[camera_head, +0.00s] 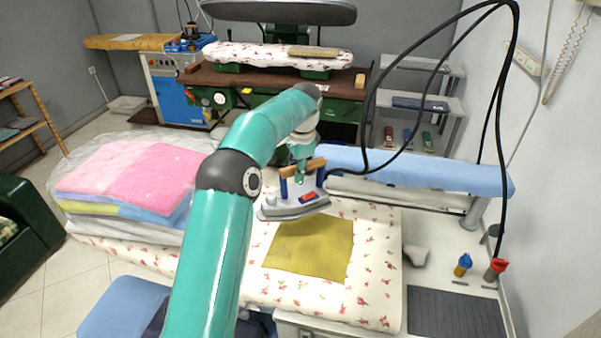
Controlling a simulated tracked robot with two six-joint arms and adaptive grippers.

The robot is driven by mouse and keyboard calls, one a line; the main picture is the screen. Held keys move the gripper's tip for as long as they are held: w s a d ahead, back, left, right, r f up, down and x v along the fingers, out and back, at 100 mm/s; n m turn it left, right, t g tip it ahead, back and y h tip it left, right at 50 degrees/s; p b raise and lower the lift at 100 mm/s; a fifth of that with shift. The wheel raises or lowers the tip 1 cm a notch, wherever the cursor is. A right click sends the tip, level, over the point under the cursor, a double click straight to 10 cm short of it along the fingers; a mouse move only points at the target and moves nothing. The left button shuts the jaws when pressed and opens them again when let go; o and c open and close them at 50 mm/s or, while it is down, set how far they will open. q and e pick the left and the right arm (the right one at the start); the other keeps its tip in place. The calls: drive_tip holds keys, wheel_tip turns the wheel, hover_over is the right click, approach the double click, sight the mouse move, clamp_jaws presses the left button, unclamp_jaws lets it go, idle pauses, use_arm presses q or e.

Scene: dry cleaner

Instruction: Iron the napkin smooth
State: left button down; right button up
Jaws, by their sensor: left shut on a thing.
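The yellow-olive napkin (312,249) lies flat on a white board cover with red flowers (375,290). The iron (291,205), grey with a wooden handle and a red patch, is at the napkin's far left edge. I cannot tell whether its sole touches the cloth. My left gripper (303,168) is shut on the iron's handle, and my arm partly hides it. Black cables rise from the iron's area to the right. My right gripper is not in view.
A blue padded sleeve board (415,172) stands behind the napkin. Folded pink blankets (135,177) are stacked at the left. Blue (462,265) and red-topped (495,269) bottles stand at the right, near a dark ribbed mat (455,314).

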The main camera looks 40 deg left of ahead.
use_arm(q)
drive_tip(key=shift+a+r, duration=0.15)
drive_tip(key=shift+r, duration=0.15)
